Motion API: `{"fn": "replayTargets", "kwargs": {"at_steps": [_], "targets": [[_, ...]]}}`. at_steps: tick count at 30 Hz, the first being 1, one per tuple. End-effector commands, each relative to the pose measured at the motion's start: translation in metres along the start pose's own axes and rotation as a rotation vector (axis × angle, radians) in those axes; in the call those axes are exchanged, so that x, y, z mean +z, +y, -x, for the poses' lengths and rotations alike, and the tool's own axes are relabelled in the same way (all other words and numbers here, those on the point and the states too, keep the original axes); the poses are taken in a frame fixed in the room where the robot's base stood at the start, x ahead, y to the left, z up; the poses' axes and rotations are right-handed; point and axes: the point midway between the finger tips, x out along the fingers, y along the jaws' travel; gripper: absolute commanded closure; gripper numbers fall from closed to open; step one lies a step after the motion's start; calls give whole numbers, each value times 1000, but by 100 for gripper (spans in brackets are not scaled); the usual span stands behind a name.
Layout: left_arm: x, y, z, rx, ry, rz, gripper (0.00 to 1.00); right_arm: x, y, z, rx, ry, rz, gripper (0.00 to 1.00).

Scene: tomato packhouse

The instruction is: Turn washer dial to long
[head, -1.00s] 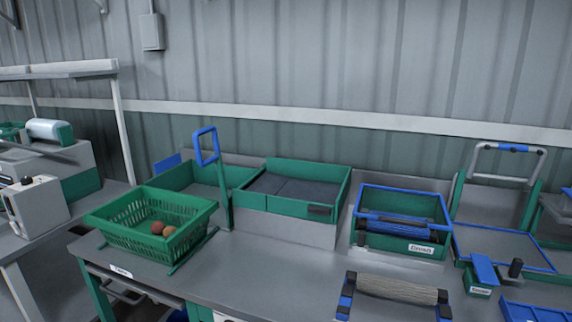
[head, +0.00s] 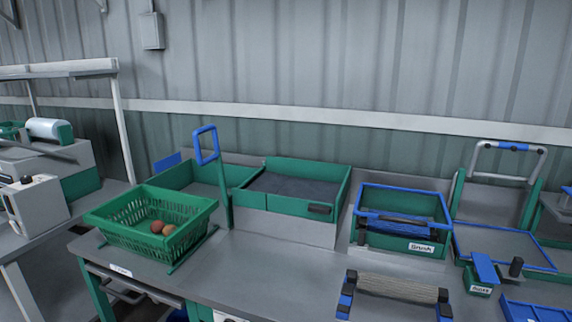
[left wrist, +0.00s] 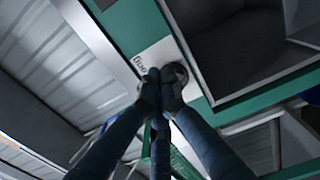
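In the left wrist view, my left gripper (left wrist: 163,84) has its dark fingers converged with the tips together. They are at a white label plate (left wrist: 155,58) with partly covered dark lettering on a green panel (left wrist: 127,22). A dark rounded part (left wrist: 178,73) shows right beside the tips; it may be the dial or part of a fingertip, and I cannot tell if it is gripped. The dial's setting is hidden. Neither gripper shows in the head view, and no washer dial can be made out there.
The head view shows a grey bench (head: 262,262) with a green basket (head: 110,224) holding red-brown round produce. A green-walled tray (head: 343,190) with a dark bed, a blue-rimmed bin (head: 361,196) and a brush roller (head: 398,288) are to its right. Bench space before the tray is clear.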

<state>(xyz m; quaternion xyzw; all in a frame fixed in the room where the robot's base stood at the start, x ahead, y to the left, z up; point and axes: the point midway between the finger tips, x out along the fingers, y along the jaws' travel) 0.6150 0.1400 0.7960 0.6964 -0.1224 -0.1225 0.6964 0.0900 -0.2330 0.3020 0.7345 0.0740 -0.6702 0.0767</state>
Motion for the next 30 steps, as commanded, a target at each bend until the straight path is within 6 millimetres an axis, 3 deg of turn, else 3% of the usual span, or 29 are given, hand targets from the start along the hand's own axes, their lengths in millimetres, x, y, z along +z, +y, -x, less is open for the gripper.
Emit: {"fn": "replayTargets", "kwargs": {"at_steps": [30], "targets": [[-2, -20, 0, -1, 3, -2, 100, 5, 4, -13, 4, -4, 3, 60]]}}
